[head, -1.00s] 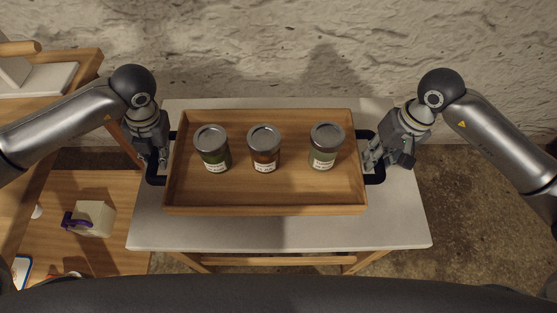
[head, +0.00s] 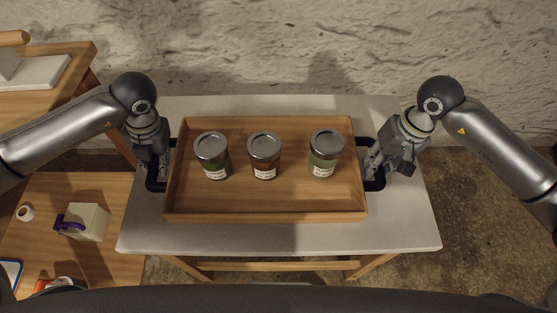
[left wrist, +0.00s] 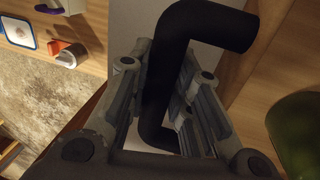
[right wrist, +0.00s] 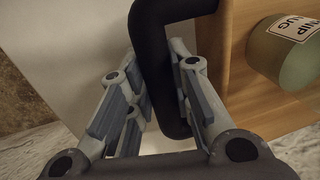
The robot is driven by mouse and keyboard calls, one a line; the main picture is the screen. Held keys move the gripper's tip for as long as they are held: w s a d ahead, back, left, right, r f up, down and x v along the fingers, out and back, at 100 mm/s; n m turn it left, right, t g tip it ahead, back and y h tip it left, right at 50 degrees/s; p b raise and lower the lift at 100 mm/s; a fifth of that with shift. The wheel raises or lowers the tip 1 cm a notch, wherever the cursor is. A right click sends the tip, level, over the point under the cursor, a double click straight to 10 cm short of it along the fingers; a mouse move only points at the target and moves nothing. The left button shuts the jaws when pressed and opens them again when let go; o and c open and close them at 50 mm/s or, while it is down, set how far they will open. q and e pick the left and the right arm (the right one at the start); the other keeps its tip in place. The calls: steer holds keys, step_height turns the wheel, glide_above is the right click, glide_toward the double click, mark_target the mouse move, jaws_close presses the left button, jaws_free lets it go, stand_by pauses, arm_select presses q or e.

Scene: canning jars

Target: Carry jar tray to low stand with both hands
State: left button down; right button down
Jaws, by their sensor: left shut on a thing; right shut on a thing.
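The wooden jar tray (head: 266,215) is level over the white-topped stand (head: 400,225); I cannot tell whether it touches the top. Three lidded jars stand upright in it: a green left jar (head: 214,160), a reddish-brown middle jar (head: 264,158) and a green right jar (head: 325,157). My left gripper (head: 158,178) is shut on the tray's black left handle, which shows large in the left wrist view (left wrist: 172,75). My right gripper (head: 374,172) is shut on the black right handle, seen in the right wrist view (right wrist: 152,60).
A lower wooden surface at left holds a cream box with a purple handle (head: 85,222), a white roll (head: 26,213) and other small items. A higher wooden table (head: 70,92) stands at the upper left. A rough stone wall (head: 300,50) is behind the stand.

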arm_select(q)
steer(key=c, duration=1.3)
jaws_free()
arm_select(e)
steer(key=c, duration=1.3)
jaws_free()
arm_select(q)
steer(key=shift+r, duration=0.1)
arm_select(e)
steer(key=shift+r, duration=0.25)
arm_select(q)
steer(key=r, duration=0.4)
steer(key=d+r, duration=0.1)
steer(key=r, duration=0.2)
steer(key=d+r, duration=0.1)
steer(key=r, duration=0.3)
steer(key=shift+d+r, duration=0.1)
steer(key=shift+r, duration=0.2)
arm_select(e)
steer(key=r, duration=0.3)
steer(key=d+r, duration=0.1)
steer(key=r, duration=0.3)
steer(key=d+r, duration=0.1)
steer(key=r, duration=0.3)
steer(key=shift+d+r, duration=0.15)
steer(key=shift+d, duration=0.05)
arm_select(q)
steer(key=shift+r, duration=0.1)
arm_select(e)
steer(key=shift+r, duration=0.1)
